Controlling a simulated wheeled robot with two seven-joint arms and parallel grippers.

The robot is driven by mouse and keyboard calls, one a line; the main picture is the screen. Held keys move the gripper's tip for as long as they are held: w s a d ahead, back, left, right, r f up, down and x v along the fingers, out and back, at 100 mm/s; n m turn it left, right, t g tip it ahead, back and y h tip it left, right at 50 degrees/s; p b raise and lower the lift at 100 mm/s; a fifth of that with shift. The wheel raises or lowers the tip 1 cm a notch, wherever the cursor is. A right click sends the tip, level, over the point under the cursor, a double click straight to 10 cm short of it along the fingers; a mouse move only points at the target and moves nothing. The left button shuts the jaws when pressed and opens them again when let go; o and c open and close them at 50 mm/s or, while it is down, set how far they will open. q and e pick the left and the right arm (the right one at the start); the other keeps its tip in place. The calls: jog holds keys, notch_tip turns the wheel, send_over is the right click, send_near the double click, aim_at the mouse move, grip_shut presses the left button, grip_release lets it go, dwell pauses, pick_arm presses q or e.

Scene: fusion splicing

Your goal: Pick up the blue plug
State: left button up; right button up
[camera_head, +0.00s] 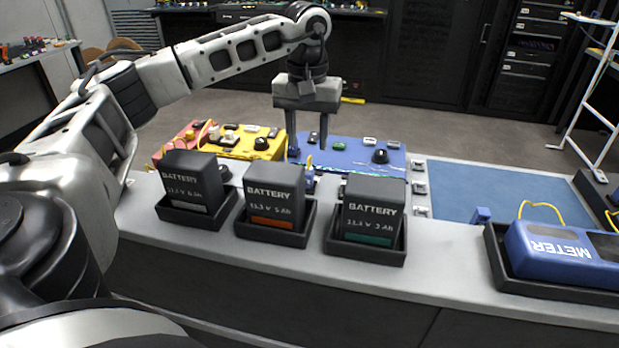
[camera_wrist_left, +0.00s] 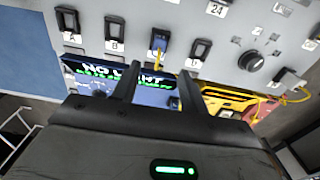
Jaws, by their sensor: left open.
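A blue plug (camera_wrist_left: 158,44) with a yellow cable sits in a lettered slot of a grey panel in the left wrist view. In the head view a blue plug (camera_head: 309,176) shows partly behind the middle battery. My left gripper (camera_head: 309,150) is open and points down over the blue box, above this plug. In the left wrist view its two fingers (camera_wrist_left: 160,68) lie either side of the plug's line, apart from it. Another small blue piece (camera_head: 482,214) stands on the bench by the meter. My right gripper is not in view.
Three batteries (camera_head: 275,190) stand in black trays at the bench front. A blue meter (camera_head: 560,250) lies in a tray at the right. A blue box (camera_head: 350,150), a yellow box (camera_head: 245,148) and a red box (camera_head: 180,145) stand behind.

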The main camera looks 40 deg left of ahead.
aim_at(309, 168)
pick_arm(q)
notch_tip(309, 168, down, 8)
jog(key=shift+w+d+r+p, duration=0.1)
jog(key=shift+d+r+p, duration=0.05)
jog(key=shift+p, duration=0.25)
grip_shut()
